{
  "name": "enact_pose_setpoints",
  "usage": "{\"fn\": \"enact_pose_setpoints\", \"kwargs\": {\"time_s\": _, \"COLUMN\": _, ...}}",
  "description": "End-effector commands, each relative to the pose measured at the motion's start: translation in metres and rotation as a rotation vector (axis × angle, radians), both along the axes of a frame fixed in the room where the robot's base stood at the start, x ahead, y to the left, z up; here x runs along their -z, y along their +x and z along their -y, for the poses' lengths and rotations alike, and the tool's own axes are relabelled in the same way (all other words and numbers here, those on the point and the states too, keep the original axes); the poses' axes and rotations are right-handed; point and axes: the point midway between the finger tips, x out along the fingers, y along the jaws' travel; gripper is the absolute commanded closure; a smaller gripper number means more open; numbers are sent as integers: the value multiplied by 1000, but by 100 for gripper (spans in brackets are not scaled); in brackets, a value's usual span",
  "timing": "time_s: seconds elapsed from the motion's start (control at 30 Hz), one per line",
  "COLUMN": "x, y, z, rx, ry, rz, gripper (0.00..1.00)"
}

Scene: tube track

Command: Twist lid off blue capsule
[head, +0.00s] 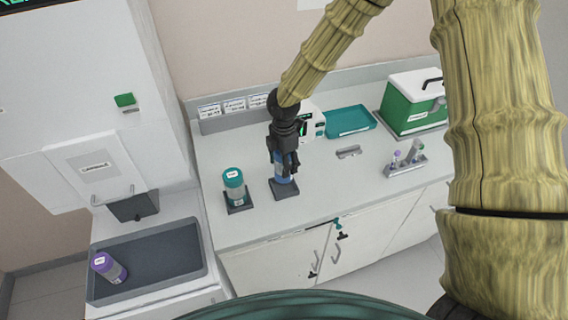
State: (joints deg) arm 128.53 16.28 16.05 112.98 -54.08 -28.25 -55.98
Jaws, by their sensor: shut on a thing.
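The blue capsule (283,180) stands upright in a dark square base on the counter, left of the counter's middle. My gripper (284,166) points down over it and is shut on its top. The fingers and wrist hide the lid, so I cannot tell whether it is turned or loose.
A teal-lidded capsule (234,186) stands in a holder just left. Behind are a white device (312,122), a teal tray (348,121) and a green box (405,112). A small rack (405,168) stands right.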

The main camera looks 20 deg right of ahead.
Motion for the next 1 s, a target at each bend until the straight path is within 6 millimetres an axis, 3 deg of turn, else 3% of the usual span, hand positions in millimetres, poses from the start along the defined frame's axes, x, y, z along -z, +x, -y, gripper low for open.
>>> {"fn": "enact_pose_setpoints", "kwargs": {"time_s": 0.03, "x": 7, "y": 1, "z": 0, "rx": 49, "ry": -1, "rz": 2, "gripper": 77}}
{"fn": "enact_pose_setpoints", "kwargs": {"time_s": 0.7, "x": 5, "y": 0, "z": 0, "rx": 800, "ry": 0, "rz": 2, "gripper": 77}}
{"fn": "enact_pose_setpoints", "kwargs": {"time_s": 1.0, "x": 9, "y": 0, "z": 0, "rx": 1015, "ry": -2, "rz": 0, "gripper": 77}}
